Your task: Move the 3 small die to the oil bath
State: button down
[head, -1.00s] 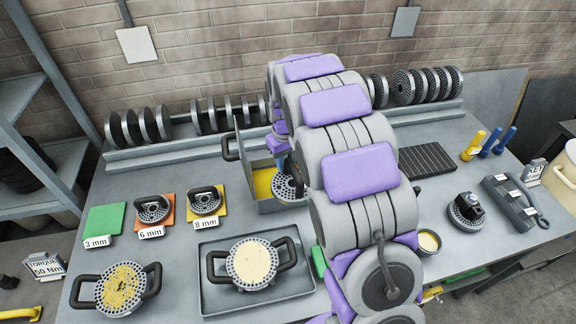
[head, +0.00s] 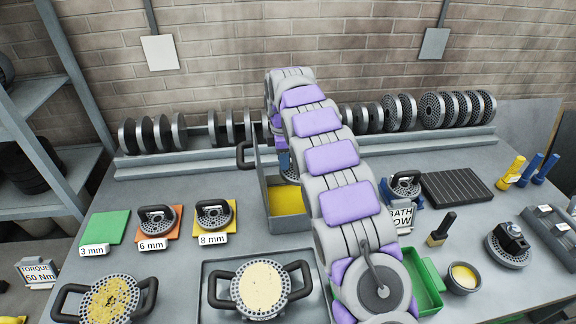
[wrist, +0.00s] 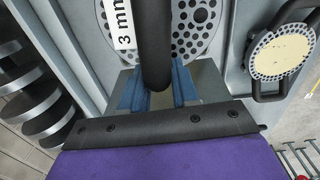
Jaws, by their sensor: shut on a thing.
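My gripper (wrist: 157,88) has its blue fingers closed around a black handle (wrist: 155,40) in the wrist view. The handle belongs to a grey perforated die (wrist: 196,25) with a "3 mm" label (wrist: 122,22). In the head view my gripper (head: 283,158) is over the back part of the oil bath (head: 287,226), a grey box with yellow contents and its lid standing open on the left. The die is mostly hidden there by my arm, so I cannot tell whether it touches the bath. The green 3 mm mat (head: 105,226) is empty.
Dies sit on the orange 6 mm mat (head: 173,235) and yellow 8 mm mat (head: 226,216). A cream-filled two-handled die (head: 262,287) stands on a tray in front. A rack of discs (head: 210,155) runs along the back. A brush (head: 440,231) stands right of my arm.

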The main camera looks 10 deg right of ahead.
jog(key=shift+w+a+f+n+b, duration=0.15)
jog(key=shift+w+n+b, duration=0.2)
jog(key=shift+n, duration=0.35)
notch_tip(320, 180, down, 7)
jog(key=b, duration=0.1)
jog(key=shift+b, duration=0.35)
dwell(0.6)
jog(key=shift+s+f, duration=0.1)
jog(key=shift+f, duration=0.55)
dwell(0.9)
jog(key=shift+f, duration=0.45)
jog(key=shift+f, duration=0.15)
dwell(0.4)
jog(key=shift+f+b, duration=0.4)
jog(key=shift+f, duration=1)
jog(key=shift+f, duration=0.15)
